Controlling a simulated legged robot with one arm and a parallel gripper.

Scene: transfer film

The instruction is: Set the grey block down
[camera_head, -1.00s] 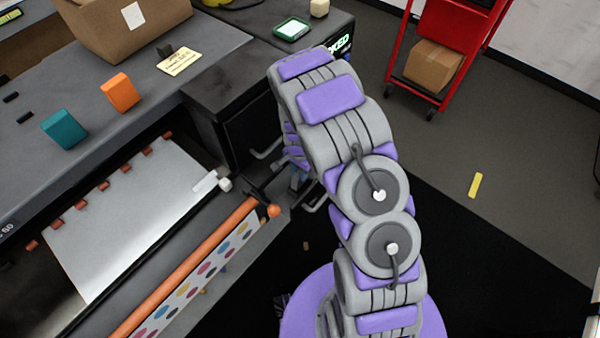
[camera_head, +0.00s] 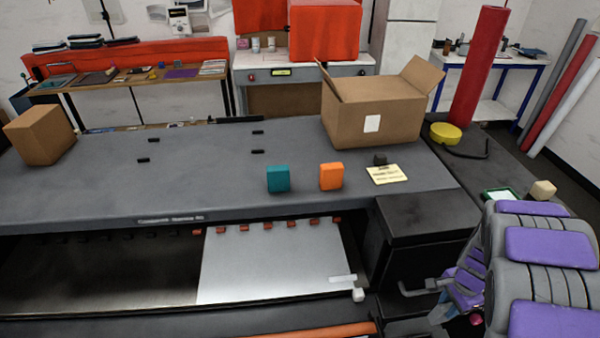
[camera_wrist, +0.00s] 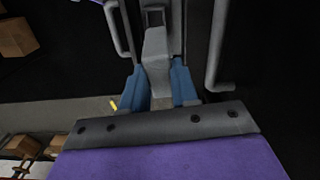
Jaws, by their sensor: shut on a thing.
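My gripper (camera_wrist: 158,82) shows in the wrist view with its two blue fingers shut on a pale grey block (camera_wrist: 157,57). The block sits between the fingers and reaches beyond their tips. In the head view my gripper (camera_head: 442,314) hangs at the lower right, beside the front of the dark cabinet at the machine's right end. My arm covers part of it there, and the grey block cannot be made out clearly in that view.
The grey machine top (camera_head: 80,200) carries a teal block (camera_head: 278,179), an orange block (camera_head: 330,176), a yellow note (camera_head: 387,174) and an open carton (camera_head: 372,112). Its middle left is mostly clear. Bar handles (camera_wrist: 118,28) flank my gripper in the wrist view.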

